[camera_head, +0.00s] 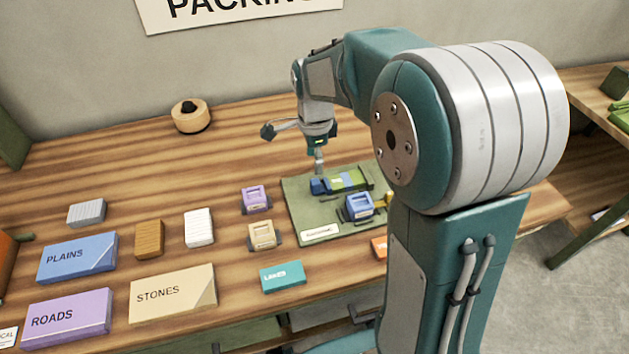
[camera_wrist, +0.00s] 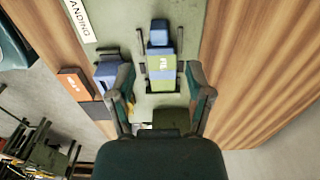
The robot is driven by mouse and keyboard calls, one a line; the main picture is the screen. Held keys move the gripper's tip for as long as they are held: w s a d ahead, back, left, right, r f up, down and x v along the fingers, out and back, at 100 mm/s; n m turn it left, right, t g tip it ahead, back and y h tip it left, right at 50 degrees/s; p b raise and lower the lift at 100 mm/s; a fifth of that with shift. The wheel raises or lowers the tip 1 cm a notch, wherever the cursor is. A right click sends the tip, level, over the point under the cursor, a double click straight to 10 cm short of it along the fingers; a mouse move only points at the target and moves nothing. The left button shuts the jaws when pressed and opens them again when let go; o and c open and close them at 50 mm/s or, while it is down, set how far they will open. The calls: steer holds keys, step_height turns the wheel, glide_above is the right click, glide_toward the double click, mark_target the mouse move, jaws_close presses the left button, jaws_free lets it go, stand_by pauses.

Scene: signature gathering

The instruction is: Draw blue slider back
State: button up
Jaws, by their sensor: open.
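A blue block (camera_head: 319,187), which looks like the slider, sits at the left end of a blue and lime-green assembly (camera_head: 350,179) on a green mat (camera_head: 300,212). In the wrist view the blue block (camera_wrist: 159,33) is at the top, with the lime-green labelled part (camera_wrist: 160,68) below it, between dark rails. A second blue piece (camera_head: 359,206) stands nearer the front of the mat. My gripper (camera_wrist: 161,92) is open, its fingers on either side of the assembly's lower end in the wrist view. In the head view my gripper (camera_head: 319,160) points down above the blue block; contact is unclear.
Purple (camera_head: 255,197) and beige (camera_head: 263,234) holders stand left of the mat. Labelled boxes, including PLAINS (camera_head: 77,258) and STONES (camera_head: 172,293), fill the left front. My arm hides the table's right part.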

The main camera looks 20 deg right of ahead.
mark_target(315, 181)
step_height(315, 181, down, 8)
steer(key=shift+f, duration=0.1)
jaws_close()
